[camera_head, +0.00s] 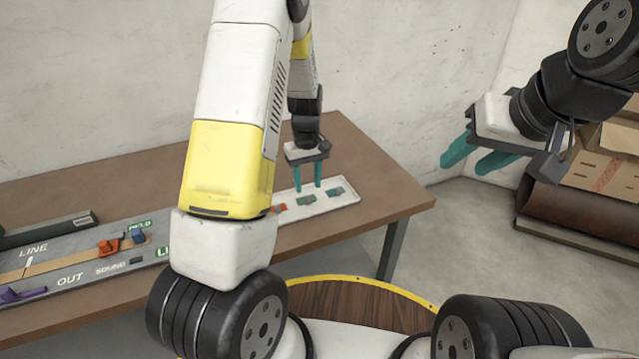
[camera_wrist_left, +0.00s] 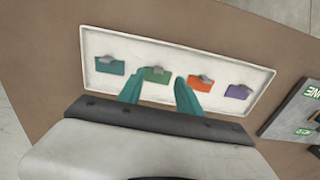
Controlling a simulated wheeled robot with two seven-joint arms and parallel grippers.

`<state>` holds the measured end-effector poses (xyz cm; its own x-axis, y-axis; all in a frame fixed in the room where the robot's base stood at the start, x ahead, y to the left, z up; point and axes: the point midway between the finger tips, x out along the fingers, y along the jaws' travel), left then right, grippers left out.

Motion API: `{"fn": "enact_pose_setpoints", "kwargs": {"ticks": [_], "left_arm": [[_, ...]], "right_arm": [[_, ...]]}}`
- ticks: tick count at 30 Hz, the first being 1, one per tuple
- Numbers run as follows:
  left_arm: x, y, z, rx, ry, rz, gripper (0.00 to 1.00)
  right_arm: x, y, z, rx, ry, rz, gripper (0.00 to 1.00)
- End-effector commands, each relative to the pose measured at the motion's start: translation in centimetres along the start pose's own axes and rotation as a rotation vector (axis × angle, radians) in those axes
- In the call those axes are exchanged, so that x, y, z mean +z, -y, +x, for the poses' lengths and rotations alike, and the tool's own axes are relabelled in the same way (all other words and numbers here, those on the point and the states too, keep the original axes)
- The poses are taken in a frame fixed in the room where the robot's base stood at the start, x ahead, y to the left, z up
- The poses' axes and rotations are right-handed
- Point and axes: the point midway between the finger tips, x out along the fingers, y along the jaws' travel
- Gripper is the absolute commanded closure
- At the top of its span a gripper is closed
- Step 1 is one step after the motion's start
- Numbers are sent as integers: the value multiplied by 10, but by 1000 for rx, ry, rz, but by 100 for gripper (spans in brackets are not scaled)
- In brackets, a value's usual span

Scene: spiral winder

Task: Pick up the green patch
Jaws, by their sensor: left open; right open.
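The green patch (camera_head: 306,201) lies on a white tray (camera_head: 347,197) at the right part of the table. In the left wrist view the green patch (camera_wrist_left: 156,76) has a grey piece on top. My left gripper (camera_head: 308,190) is open and points down over the tray. In the left wrist view its teal fingertips (camera_wrist_left: 159,78) appear on either side of the green patch. The exact height gap to the patch cannot be told. My right gripper (camera_head: 468,164) is open and empty, in the air right of the table.
A teal patch (camera_wrist_left: 110,66), an orange patch (camera_wrist_left: 201,84) and a purple patch (camera_wrist_left: 238,91) share the tray. A grey panel (camera_head: 70,256) with coloured pieces lies on the table (camera_head: 376,184) at left. Cardboard boxes (camera_head: 590,168) stand at the right.

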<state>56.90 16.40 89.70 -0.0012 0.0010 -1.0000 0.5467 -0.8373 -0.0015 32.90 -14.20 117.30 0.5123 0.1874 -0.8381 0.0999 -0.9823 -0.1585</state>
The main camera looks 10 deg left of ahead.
Motion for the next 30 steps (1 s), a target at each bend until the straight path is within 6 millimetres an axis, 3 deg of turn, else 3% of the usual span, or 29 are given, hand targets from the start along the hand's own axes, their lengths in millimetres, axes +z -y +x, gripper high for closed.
{"fn": "enact_pose_setpoints", "kwargs": {"ticks": [10, 19, 20, 26, 30], "left_arm": [[-1, -2, 48, -1, 2, -1, 58], [-1, -2, 54, 1, 0, 1, 58], [-1, -2, 54, 1, 0, 1, 60], [-1, -2, 54, 1, 0, 1, 99], [-1, -2, 54, 1, 0, 1, 100]], "right_arm": [[0, 0, 0, 0, 0, 0, 56], [0, 0, 0, 0, 0, 0, 56], [0, 0, 0, 0, 0, 0, 56], [0, 0, 0, 0, 0, 0, 56], [0, 0, 0, 0, -1, 0, 56]]}}
